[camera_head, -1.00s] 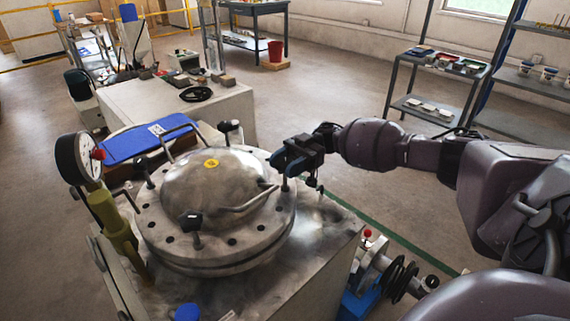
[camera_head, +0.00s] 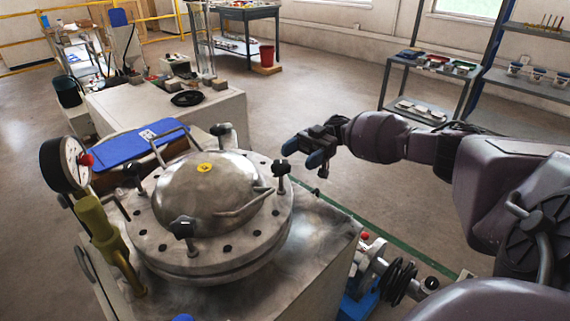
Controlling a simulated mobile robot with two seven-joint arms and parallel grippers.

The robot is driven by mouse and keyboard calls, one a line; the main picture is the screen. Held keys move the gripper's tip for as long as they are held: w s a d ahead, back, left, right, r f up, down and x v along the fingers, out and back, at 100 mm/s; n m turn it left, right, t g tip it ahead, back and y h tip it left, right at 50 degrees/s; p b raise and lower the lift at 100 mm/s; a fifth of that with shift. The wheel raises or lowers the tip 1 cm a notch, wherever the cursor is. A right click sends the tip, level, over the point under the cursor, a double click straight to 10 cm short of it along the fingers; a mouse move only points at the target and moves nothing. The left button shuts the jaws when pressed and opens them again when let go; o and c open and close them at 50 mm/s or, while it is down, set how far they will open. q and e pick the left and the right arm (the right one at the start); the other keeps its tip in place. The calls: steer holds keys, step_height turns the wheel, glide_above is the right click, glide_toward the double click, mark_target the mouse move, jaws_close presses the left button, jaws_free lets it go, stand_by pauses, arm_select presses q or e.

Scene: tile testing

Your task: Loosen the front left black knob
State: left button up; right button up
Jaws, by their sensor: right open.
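A round metal lid (camera_head: 205,190) with a yellow mark on its dome sits on a flanged vessel. Black knobs stand around its rim: one at the front (camera_head: 184,228), one at the left (camera_head: 133,173), one at the back (camera_head: 221,130) and one at the right (camera_head: 281,168). All look upright. I cannot tell from the view how tight they are. My right gripper (camera_head: 303,155), with blue fingertips, is open and empty. It hangs just right of the right knob and appears clear of it. My left gripper is not in view.
Red and black valve fittings (camera_head: 398,280) sit at the lower right. The floor beyond is open.

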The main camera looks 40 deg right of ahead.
steer(key=d, duration=0.4)
steer(key=shift+w+b, duration=0.2)
steer(key=shift+b, duration=0.15)
